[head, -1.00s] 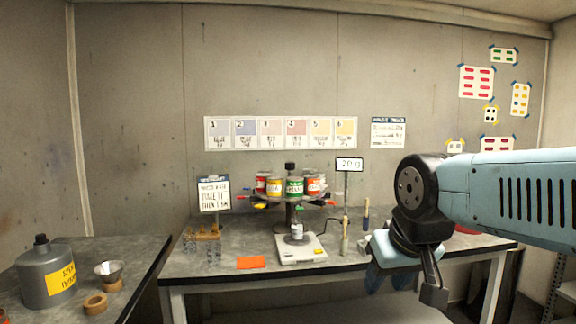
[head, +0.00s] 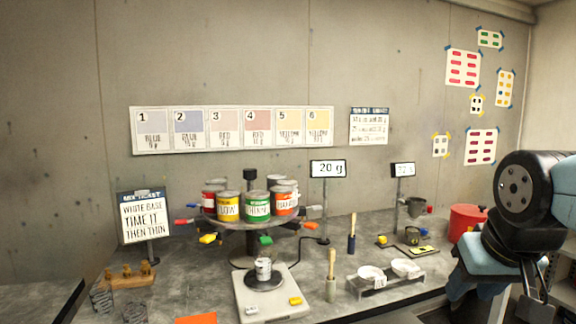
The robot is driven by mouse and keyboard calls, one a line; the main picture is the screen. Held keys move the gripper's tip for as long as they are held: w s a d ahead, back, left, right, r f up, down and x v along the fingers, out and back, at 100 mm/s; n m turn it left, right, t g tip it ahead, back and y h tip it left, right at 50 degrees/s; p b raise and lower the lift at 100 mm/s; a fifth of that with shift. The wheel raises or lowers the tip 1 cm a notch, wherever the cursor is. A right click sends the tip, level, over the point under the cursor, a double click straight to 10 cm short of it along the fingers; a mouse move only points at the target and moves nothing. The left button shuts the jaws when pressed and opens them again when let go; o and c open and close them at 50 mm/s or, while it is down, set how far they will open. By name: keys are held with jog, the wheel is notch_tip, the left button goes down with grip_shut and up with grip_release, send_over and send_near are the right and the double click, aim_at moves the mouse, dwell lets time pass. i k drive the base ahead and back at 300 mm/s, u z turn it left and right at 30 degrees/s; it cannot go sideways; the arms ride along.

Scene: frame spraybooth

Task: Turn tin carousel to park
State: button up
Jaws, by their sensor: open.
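The tin carousel (head: 251,226) stands at the back of the bench in the head view. Its round tray carries several tins, among them a yellow tin (head: 228,207), a green tin (head: 257,206) and an orange-red tin (head: 281,202) facing me, with red tins behind. Coloured handles stick out around its rim: red, yellow, green, black and orange. No park mark can be made out. My gripper (head: 494,290) is at the lower right, well apart from the carousel, pointing down. Its jaws are open, with the fingertips partly hidden and cut by the frame edge.
A scale (head: 272,298) with a small tin (head: 263,267) stands in front of the carousel. A ticket stand (head: 146,217) is left. An orange card (head: 197,319) lies in front.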

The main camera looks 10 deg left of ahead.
aim_at(232, 211)
jog(key=u, duration=0.15)
jog(key=i, duration=1.1)
jog(key=u, duration=0.65)
